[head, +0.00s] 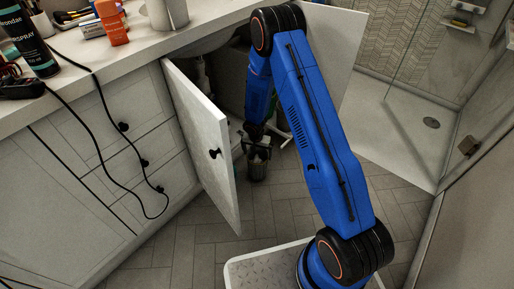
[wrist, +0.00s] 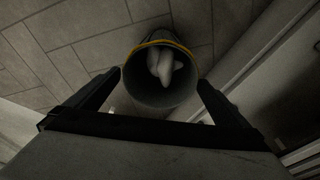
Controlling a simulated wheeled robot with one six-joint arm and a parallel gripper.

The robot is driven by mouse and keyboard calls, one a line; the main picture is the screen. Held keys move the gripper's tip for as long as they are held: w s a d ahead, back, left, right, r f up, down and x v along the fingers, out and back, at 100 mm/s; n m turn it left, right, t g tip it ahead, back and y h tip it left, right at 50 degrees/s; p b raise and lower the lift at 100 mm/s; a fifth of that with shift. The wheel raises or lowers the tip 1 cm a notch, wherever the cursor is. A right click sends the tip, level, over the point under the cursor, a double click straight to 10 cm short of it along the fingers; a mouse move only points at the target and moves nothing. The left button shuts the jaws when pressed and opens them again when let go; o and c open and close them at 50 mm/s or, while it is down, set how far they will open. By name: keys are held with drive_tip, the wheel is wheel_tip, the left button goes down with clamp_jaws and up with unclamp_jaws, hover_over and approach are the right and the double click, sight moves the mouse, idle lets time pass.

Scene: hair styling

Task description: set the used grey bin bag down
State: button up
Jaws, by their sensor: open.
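My gripper (head: 257,140) points down over a small cylindrical metal bin (head: 258,170) on the floor by the open sink cupboard. In the wrist view, its two open fingers (wrist: 160,82) lie either side of the bin (wrist: 158,97), with nothing seen clamped between them. The bin's round mouth has a yellow rim and a dark grey inside. Pale, rounded lumps (wrist: 165,62) lie inside it. I cannot tell whether the grey lining or these lumps are the used grey bin bag.
The open cupboard door (head: 205,140) stands left of my arm, with a second open door (head: 335,45) at right. Something green shows behind the bin. A cable hangs down the drawers at left. The herringbone floor (head: 190,245) is clear in front.

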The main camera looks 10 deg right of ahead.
drive_tip(key=s+d+r+n, duration=0.1)
drive_tip(key=s+r, duration=0.2)
drive_tip(key=r, duration=1.1)
drive_tip(key=s+d+r, duration=0.2)
drive_tip(key=s+r, duration=0.1)
drive_tip(key=r, duration=1.2)
drive_tip(key=s+d+r+n+t, duration=0.1)
drive_tip(key=s+r, duration=0.4)
drive_tip(key=r, duration=0.2)
drive_tip(key=s+d+r+n, duration=0.1)
drive_tip(key=s+d+r, duration=0.1)
drive_tip(key=s+r, duration=0.35)
drive_tip(key=s+r+n, duration=0.1)
drive_tip(key=s+r, duration=0.3)
drive_tip(key=s, duration=0.5)
drive_tip(key=s+r+n+t, duration=0.1)
drive_tip(key=s+r, duration=0.3)
drive_tip(key=s, duration=0.4)
drive_tip(key=s+d+r+n+t+y, duration=0.1)
drive_tip(key=s+r, duration=0.4)
drive_tip(key=s, duration=0.4)
drive_tip(key=shift+s, duration=0.3)
